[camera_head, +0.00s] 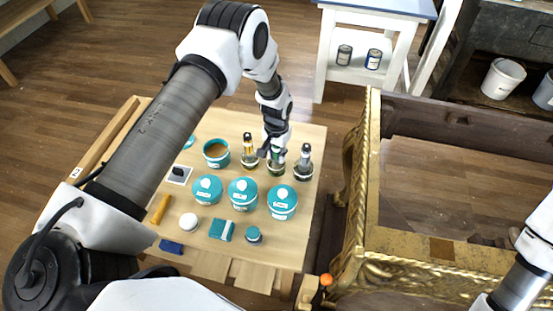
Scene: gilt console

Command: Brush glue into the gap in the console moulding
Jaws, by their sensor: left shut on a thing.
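Three small glass bottles or jars with upright coloured tops stand in a row on the wooden worktable (314,140): a yellow one (249,150), a green one (277,168) in the middle and a grey one (304,162). I cannot tell whether the upright parts are brush handles. My left gripper (274,155) reaches down from above and is shut at the top of the middle green one. The gilt console (368,160) stands to the right. A dark brown patch (441,248) breaks its gilt front rail; I cannot tell if it is the gap. My right gripper is out of view.
Teal tubs (242,192), an open tub (215,152), a white round item (188,222), a teal box (221,230) and a yellow handle (160,209) crowd the table. An orange ball (326,280) sits by the console's near corner. A white stand (346,70) is behind.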

